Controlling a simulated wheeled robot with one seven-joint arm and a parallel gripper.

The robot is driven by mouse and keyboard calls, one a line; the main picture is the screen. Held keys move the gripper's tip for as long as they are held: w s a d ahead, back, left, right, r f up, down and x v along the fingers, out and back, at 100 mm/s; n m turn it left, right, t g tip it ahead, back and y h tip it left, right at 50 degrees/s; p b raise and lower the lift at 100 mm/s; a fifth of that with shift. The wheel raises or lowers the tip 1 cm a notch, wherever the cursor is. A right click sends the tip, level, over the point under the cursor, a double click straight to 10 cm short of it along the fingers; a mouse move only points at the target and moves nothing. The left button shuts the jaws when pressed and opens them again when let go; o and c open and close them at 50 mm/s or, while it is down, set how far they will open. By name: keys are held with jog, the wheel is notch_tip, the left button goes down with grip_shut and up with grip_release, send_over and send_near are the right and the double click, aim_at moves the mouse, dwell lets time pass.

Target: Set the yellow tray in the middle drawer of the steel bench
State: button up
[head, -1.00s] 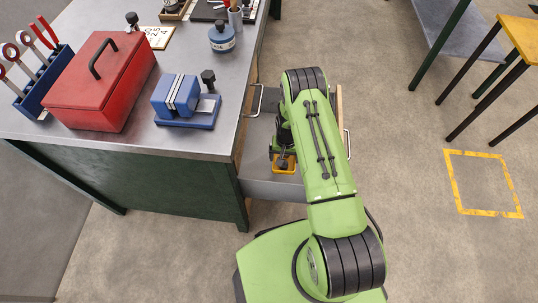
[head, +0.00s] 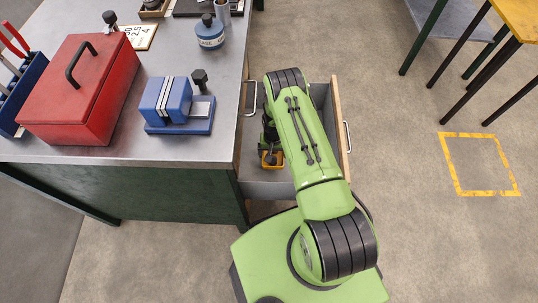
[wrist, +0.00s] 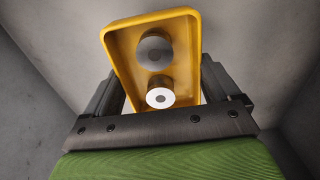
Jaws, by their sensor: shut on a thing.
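The yellow tray (head: 263,165) is partly hidden by my arm in the head view. In the wrist view the tray (wrist: 193,55) shows between my fingers, with a dark round piece and a white-ended cylinder in it. My gripper (wrist: 162,88) is shut on the tray. The steel bench (head: 190,140) has a drawer (head: 265,189) pulled out on its right side, and the tray is over or inside it. A handle above it (head: 251,98) sits on the bench face. Whether the tray touches the drawer floor I cannot tell.
The drawer's wooden front (head: 341,125) stands to the right of my arm. Floor to the right is clear up to a yellow-topped table (head: 515,18).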

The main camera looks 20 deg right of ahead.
notch_tip(320, 180, down, 5)
jog(key=shift+w+f+b, duration=0.1)
jog(key=shift+f+b, duration=0.1)
jog(key=shift+b, duration=0.75)
jog(key=shift+r, duration=0.15)
jog(key=o, duration=0.8)
notch_tip(320, 180, up, 12)
jog(key=p, duration=0.4)
